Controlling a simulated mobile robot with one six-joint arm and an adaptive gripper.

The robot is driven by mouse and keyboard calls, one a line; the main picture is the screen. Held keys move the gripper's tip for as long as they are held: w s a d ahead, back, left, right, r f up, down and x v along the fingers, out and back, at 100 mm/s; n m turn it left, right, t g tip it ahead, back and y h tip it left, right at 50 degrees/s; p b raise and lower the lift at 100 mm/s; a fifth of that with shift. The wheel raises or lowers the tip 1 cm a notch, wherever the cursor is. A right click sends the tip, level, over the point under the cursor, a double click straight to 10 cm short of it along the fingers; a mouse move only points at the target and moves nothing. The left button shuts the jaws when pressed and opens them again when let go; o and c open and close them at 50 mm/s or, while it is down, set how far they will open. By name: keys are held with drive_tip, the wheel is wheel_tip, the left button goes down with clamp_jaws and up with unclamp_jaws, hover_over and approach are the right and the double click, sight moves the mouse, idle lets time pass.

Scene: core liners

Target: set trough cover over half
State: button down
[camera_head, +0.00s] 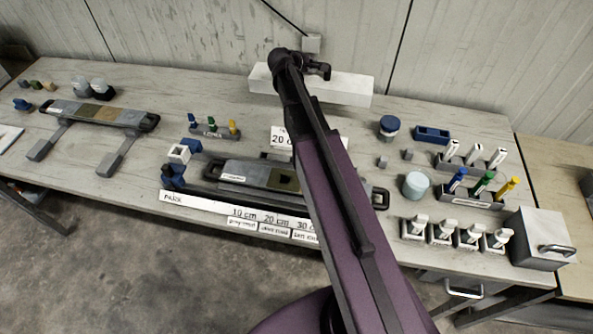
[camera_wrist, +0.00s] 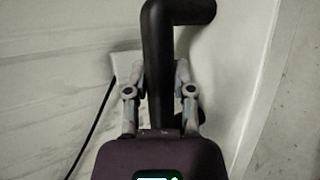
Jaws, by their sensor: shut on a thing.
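A long trough (camera_head: 290,188) in grey lies along the front of the table, with a dark segment in its middle; my arm hides part of it. A long white block (camera_head: 350,88), which looks like the trough cover, is at the table's back edge, level and behind the end of my arm. It is well back from the trough. I cannot tell the exact contact with the cover.
A second long tray (camera_head: 98,112) is at the left. A label strip (camera_head: 200,203) runs along the front edge. Marker racks (camera_head: 470,197), several small bottles (camera_head: 445,229) and a grey box (camera_head: 540,238) crowd the right. The back wall is close behind the cover.

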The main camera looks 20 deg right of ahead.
wheel_tip(320, 180, up, 8)
drive_tip(key=p, duration=0.7)
